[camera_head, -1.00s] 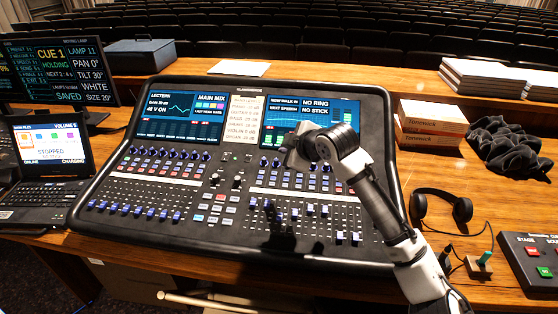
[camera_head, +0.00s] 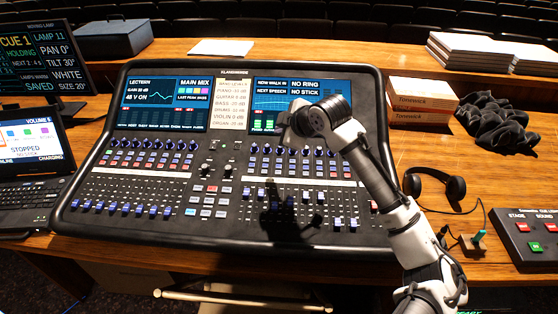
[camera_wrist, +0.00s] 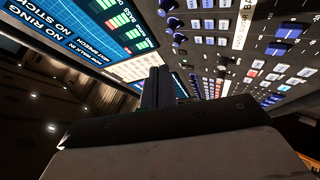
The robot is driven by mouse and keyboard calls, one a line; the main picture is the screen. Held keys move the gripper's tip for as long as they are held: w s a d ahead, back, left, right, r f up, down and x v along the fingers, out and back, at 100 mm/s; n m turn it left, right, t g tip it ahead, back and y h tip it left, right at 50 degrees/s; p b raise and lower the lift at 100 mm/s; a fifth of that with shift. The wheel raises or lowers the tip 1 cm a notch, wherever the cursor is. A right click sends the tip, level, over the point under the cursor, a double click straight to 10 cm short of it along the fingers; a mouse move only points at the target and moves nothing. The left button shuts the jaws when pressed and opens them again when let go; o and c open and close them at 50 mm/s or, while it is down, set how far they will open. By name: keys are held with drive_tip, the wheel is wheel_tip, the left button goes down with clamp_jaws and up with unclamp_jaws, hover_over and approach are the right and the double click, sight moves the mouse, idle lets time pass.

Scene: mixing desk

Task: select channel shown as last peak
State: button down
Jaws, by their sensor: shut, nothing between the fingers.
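The mixing desk (camera_head: 222,243) stands on the wooden table. Its left screen (camera_head: 165,103) shows "MAIN MIX" with a small "LAST PEAK" line; the word after it is too small to read surely. A paper strip (camera_head: 233,103) between the screens lists channel names with dB levels. The right screen (camera_head: 270,97) is partly hidden by my arm. Rows of blue knobs, buttons (camera_head: 207,201) and faders (camera_head: 127,208) lie below. My gripper (camera_head: 290,124) hangs over the desk's upper right part. Its fingers are together in the wrist view (camera_wrist: 156,88), pointing toward the desk, with nothing between them.
A laptop (camera_head: 38,152) and a cue monitor (camera_head: 38,62) stand left. Boxes (camera_head: 421,100), black cloth (camera_head: 497,124), headphones (camera_head: 434,185) and a button box (camera_head: 528,236) lie right. My arm crosses the desk's right side.

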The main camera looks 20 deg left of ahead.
drive_tip(key=shift+w+a+f+b, duration=0.15)
drive_tip(key=shift+f+b, duration=0.75)
drive_tip(key=shift+f, duration=0.5)
drive_tip(key=shift+w+d+f+b, duration=0.15)
drive_tip(key=shift+f+b, duration=0.75)
drive_tip(key=shift+f, duration=0.55)
drive_tip(key=shift+w+a+f+b, duration=0.15)
drive_tip(key=shift+f+b, duration=0.75)
drive_tip(key=shift+f, duration=0.5)
drive_tip(key=shift+f, duration=0.1)
drive_tip(key=shift+f+b, duration=0.3)
drive_tip(key=shift+b, duration=0.05)
drive_tip(key=shift+w+f+b, duration=0.1)
drive_tip(key=shift+f+b, duration=0.2)
drive_tip(key=shift+f, duration=0.05)
drive_tip(key=shift+r, duration=0.15)
drive_tip(key=shift+r+p, duration=0.5)
drive_tip(key=shift+r, duration=0.1)
drive_tip(key=shift+s+r+p, duration=0.2)
drive_tip(key=shift+r+p, duration=0.65)
drive_tip(key=shift+r, duration=0.45)
drive_tip(key=shift+s+r+p, duration=0.15)
drive_tip(key=shift+r+p, duration=0.65)
drive_tip(key=shift+r, duration=0.45)
